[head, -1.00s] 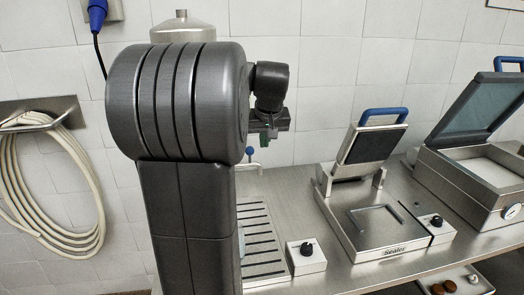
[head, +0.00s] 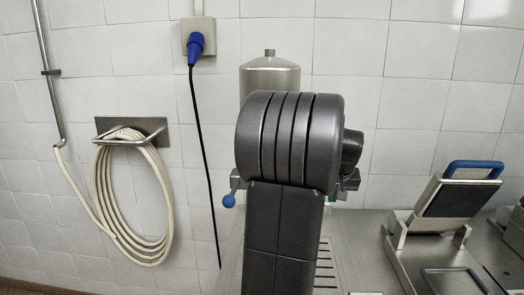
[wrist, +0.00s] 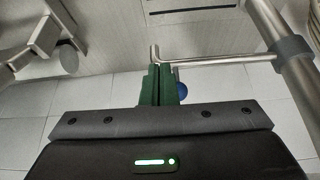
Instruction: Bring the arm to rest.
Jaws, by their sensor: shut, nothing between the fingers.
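My gripper shows in the wrist view, where its two green fingers (wrist: 157,84) are together with nothing between them. A metal rod and a blue ball knob (wrist: 190,92) lie just beyond the fingertips; I cannot tell whether they touch. In the head view my own dark grey arm stands in the middle and hides most of the gripper. The blue knob also shows in the head view (head: 228,201), left of the arm.
A steel counter (head: 362,240) runs along the tiled wall. A sealer with a blue-handled raised lid (head: 458,195) stands at the right. A steel cylinder (head: 270,77) is behind my arm. A coiled hose (head: 102,195) and a blue plug (head: 195,45) are on the wall.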

